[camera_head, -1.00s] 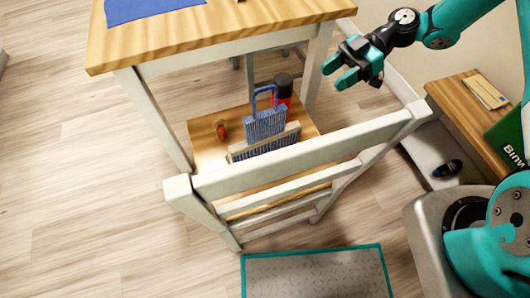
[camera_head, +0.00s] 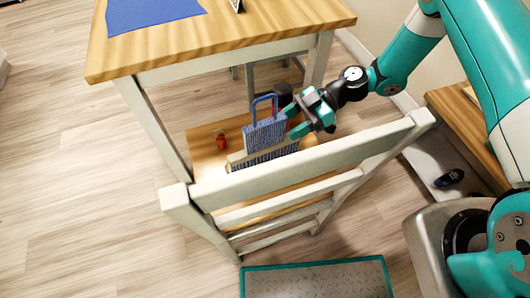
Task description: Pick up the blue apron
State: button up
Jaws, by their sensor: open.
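The blue apron (camera_head: 265,134) appears as a striped blue piece with a loop at its top, above the wooden chair seat. Its lower part shows behind and below a pale wooden bar. My gripper (camera_head: 291,122) is open, just right of the apron's loop and upper edge, with its fingers pointing left toward it. I cannot tell whether the fingertips touch the apron. The gripper partly hides a dark, red-sided cylinder behind it.
The chair's pale backrest (camera_head: 310,169) stands in front of the seat. A wooden table (camera_head: 240,45) with a flat blue cloth (camera_head: 150,12) is behind. A small red-orange object (camera_head: 221,140) lies on the seat's left.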

aim_at(277, 133)
jog(key=x, duration=0.4)
jog(key=shift+a+f, duration=0.1)
jog(key=shift+f, duration=0.35)
jog(key=shift+w, duration=0.1)
jog(key=shift+c, duration=0.5)
grip_shut()
jog(key=shift+r, duration=0.15)
